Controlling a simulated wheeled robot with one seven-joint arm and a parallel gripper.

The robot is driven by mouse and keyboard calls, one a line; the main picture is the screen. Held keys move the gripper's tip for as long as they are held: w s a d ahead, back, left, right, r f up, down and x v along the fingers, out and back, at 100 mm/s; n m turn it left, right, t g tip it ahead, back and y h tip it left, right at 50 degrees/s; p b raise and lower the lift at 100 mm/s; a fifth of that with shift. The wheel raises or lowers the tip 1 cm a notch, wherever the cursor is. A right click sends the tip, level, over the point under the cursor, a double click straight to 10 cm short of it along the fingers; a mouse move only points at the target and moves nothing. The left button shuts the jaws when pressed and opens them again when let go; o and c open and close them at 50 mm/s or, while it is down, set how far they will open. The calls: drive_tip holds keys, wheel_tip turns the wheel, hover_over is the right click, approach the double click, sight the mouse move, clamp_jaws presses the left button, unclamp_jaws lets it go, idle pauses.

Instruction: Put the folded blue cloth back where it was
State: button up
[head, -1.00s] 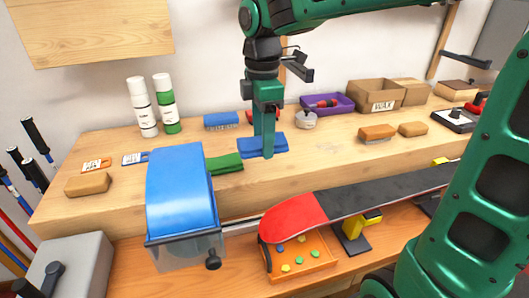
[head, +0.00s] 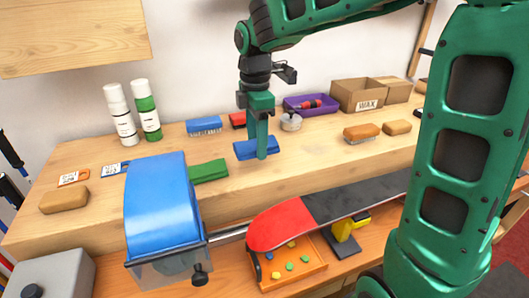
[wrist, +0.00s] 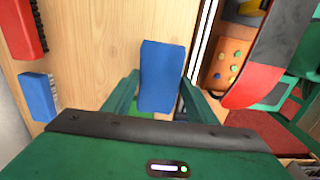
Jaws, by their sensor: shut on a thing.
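The folded blue cloth (head: 243,151) is at my gripper's fingertips over the wooden bench, right of a folded green cloth. My gripper (head: 262,155) points down and is shut on the blue cloth. In the wrist view the blue cloth (wrist: 162,75) lies between the two green fingers and sticks out ahead of them. Whether it touches the bench top or hangs just above it, I cannot tell.
The green cloth (head: 209,171) lies left of the blue one. Behind are a blue brush (head: 204,125), a red brush (head: 238,119), a round tin (head: 291,122) and a purple tray (head: 312,105).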

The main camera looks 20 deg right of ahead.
sight(263, 161)
drive_tip(key=w+d+f, duration=0.3)
drive_tip(key=shift+w, duration=0.25)
drive_tip(key=shift+a+f, duration=0.1)
drive_tip(key=shift+f, duration=1.75)
drive_tip(key=shift+f, duration=0.1)
drive_tip(key=o, duration=1.2)
drive_tip(key=shift+o, duration=0.2)
wheel_tip(263, 161, up, 12)
drive_tip(key=shift+s, duration=0.1)
